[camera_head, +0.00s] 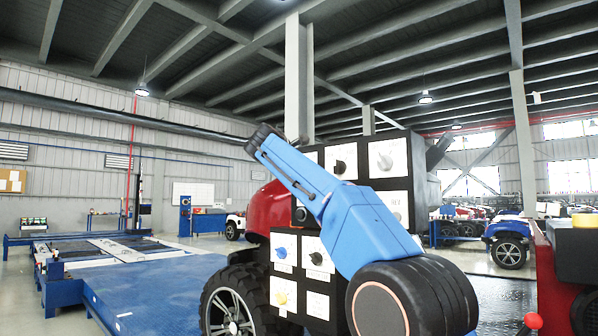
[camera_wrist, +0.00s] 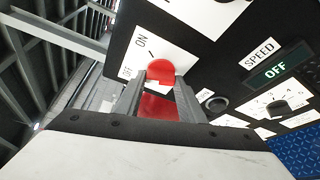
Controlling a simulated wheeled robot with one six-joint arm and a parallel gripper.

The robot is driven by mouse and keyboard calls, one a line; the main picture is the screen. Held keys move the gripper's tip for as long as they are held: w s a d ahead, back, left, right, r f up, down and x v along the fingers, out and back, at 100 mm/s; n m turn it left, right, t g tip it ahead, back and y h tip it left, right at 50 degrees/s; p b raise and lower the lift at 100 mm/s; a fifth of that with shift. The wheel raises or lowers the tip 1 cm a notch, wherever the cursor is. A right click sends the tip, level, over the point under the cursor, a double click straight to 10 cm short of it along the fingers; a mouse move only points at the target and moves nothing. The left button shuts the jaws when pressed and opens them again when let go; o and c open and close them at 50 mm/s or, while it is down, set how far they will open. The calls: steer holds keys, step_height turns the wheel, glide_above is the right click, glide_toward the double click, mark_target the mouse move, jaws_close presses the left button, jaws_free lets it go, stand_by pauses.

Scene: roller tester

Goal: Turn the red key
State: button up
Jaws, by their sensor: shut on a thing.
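The red key (camera_wrist: 159,69) shows in the wrist view on a white plate of the black control panel (camera_wrist: 185,52). In the head view my gripper (camera_head: 262,138) is at the far end of the blue arm, at the panel's upper left edge. The red key is hidden in that view. The panel (camera_head: 349,152) stands partly behind my arm.
A display reading OFF (camera_wrist: 275,68) under a SPEED label and a dark numbered dial (camera_wrist: 278,108) lie right of the key. A blue knob (camera_head: 281,252) and a yellow knob (camera_head: 281,298) sit lower on the panel. A red car (camera_head: 268,205) stands close behind it.

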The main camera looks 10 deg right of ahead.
steer(key=shift+n+g, duration=0.5)
steer(key=shift+n, duration=0.5)
steer(key=o, duration=1)
steer(key=shift+o, duration=0.2)
steer(key=v, duration=1.7)
steer(key=shift+a+r, duration=0.15)
steer(key=shift+r, duration=0.05)
steer(key=shift+s, duration=0.1)
